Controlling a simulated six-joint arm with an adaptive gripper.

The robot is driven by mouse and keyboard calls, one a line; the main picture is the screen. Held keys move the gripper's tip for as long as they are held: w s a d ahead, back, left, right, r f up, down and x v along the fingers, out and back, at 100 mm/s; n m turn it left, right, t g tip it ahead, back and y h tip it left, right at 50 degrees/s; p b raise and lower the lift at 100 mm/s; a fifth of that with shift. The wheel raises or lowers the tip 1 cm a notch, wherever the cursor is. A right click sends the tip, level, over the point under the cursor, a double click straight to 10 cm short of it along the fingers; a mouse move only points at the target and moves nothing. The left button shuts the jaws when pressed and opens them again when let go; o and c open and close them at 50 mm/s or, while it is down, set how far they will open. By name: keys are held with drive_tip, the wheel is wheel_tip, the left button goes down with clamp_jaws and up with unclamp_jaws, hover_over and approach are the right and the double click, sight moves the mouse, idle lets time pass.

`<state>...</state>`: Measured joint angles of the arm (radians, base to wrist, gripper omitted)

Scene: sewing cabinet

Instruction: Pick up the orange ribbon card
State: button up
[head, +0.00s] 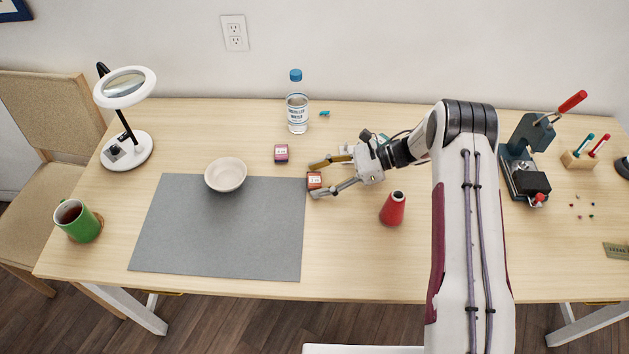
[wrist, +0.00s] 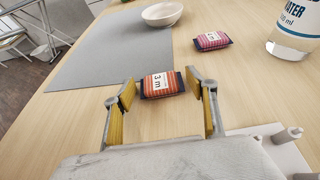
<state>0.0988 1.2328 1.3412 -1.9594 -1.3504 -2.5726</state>
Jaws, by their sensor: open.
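The orange ribbon card (head: 314,180) lies on the table near the right edge of the grey mat. In the wrist view the orange ribbon card (wrist: 162,84) shows orange ribbon wound on a dark card with a white "3 m" label. My gripper (head: 318,179) is open, with its fingers on either side of the card. In the wrist view my gripper (wrist: 161,92) has a gap between each finger and the card, and the card lies around the fingertips. Whether the fingertips touch the table is hard to tell.
A pink ribbon card (head: 281,153) lies behind and to the left. A white bowl (head: 226,175) stands on the grey mat (head: 215,240). A water bottle (head: 297,112) stands at the back, and a red thread cone (head: 392,208) stands in front of my gripper. The mat's front is clear.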

sight(320, 179)
idle(0.3)
drive_tip(key=c, duration=0.6)
drive_tip(key=shift+c, duration=0.2)
drive_tip(key=shift+r, duration=0.1)
wheel_tip(320, 179, up, 10)
idle(0.4)
idle(0.5)
